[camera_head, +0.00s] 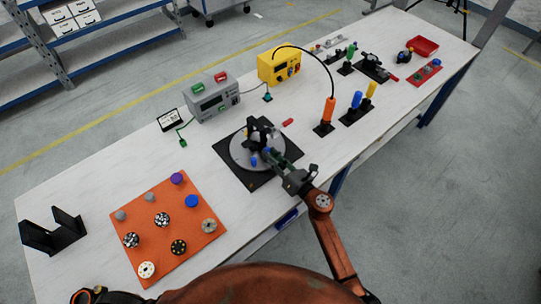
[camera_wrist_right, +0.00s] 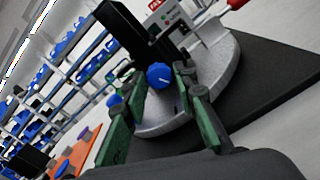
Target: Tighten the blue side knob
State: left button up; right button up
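A dark fixture on a round grey plate (camera_head: 238,153) stands on a black square base (camera_head: 227,173) near the table's front edge. A blue knob (camera_head: 253,162) shows low on the fixture. In the right wrist view a faceted blue side knob (camera_wrist_right: 159,75) appears between the fingertips, with clear gaps on both sides. I cannot tell how deep the knob sits between the fingers. My left gripper is out of view.
An orange board (camera_head: 160,215) with several round knobs lies to the left. A grey meter (camera_head: 213,100) and a yellow box (camera_head: 280,66) stand behind. An orange-handled tool (camera_head: 328,112) stands upright to the right. Bare table lies between board and base.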

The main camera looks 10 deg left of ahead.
jog(key=o, duration=0.3)
jog(key=shift+f, duration=0.1)
